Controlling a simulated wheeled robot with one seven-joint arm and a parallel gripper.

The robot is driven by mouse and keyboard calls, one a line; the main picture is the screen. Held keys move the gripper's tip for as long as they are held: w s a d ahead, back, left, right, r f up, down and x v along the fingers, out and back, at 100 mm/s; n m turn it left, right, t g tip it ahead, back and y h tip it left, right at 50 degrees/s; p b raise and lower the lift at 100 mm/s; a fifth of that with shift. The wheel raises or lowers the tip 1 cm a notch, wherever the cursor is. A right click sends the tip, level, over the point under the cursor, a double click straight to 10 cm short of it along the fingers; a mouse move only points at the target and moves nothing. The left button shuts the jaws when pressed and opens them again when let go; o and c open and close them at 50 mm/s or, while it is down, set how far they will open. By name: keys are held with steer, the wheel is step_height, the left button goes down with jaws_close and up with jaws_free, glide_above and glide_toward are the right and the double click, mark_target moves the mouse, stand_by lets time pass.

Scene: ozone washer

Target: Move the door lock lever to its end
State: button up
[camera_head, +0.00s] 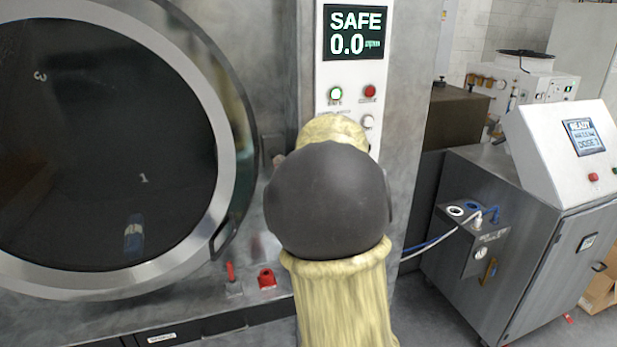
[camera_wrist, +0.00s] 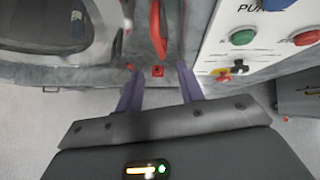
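A long red lever (camera_wrist: 156,32), likely the door lock lever, hangs roughly upright on the grey washer front in the wrist view. In the head view my arm hides it. The round washer door (camera_head: 105,150) with dark glass looks closed; its edge (camera_wrist: 108,25) also shows in the wrist view. My gripper (camera_wrist: 160,88) has two purple fingers spread apart with nothing between them. The lever lies ahead of the fingers, within the width of their gap, and appears apart from them. The gripper is hidden behind my arm in the head view.
A red fitting (camera_head: 267,279) and a small red handle (camera_head: 230,272) sit low on the washer front. The white control panel (camera_wrist: 215,50) with buttons is right of the lever. A display (camera_head: 357,32) reads SAFE 0.0. A grey machine (camera_head: 500,230) stands at right.

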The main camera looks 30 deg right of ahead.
steer(key=v, duration=0.4)
stand_by(0.4)
steer(key=a+f+m+t+h, duration=0.2)
steer(key=a+f+m, duration=0.5)
steer(key=m, duration=1.2)
steer(key=s+a+f+m+g+y, duration=0.1)
steer(key=s+a+f+m+g, duration=0.3)
steer(key=s+a+f+m, duration=0.2)
steer(key=s+a+f+m+g+y, duration=0.1)
steer(key=s+a+f+m+g, duration=0.3)
steer(key=s+f+m, duration=0.5)
steer(key=s+a+m, duration=0.2)
steer(key=s, duration=0.3)
steer(key=shift+s+f+g, duration=0.4)
